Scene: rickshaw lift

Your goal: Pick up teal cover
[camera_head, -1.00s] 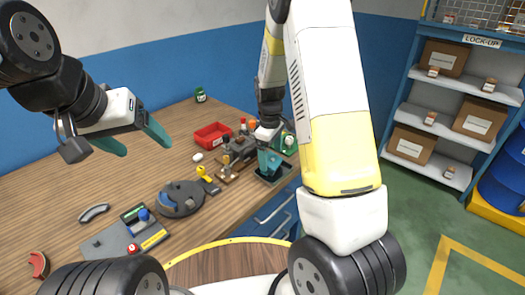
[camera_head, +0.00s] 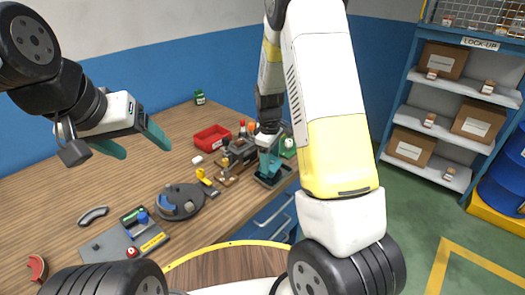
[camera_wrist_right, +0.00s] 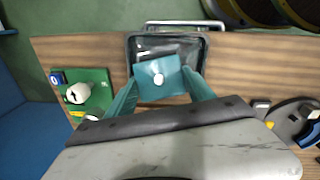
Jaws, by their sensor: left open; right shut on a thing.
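The teal cover (camera_wrist_right: 158,77) is a square plate with a pale round knob, seen in the right wrist view over a dark tray (camera_wrist_right: 134,45). My right gripper (camera_wrist_right: 163,95) is shut on it, with a teal finger at each side of the plate. Whether the plate is clear of the tray's inside cannot be told. In the head view my right gripper (camera_head: 268,160) points down at the dark tray (camera_head: 272,181) near the bench edge, and the cover is hard to make out there. My left gripper (camera_head: 135,142) is open and empty above the left of the bench.
A red bin (camera_head: 211,138), a dark round fixture (camera_head: 180,203), a grey panel (camera_head: 125,240) and small bottles stand on the wooden bench. A green board (camera_wrist_right: 91,92) lies close left of the tray in the wrist view. Shelves with boxes (camera_head: 410,146) stand right.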

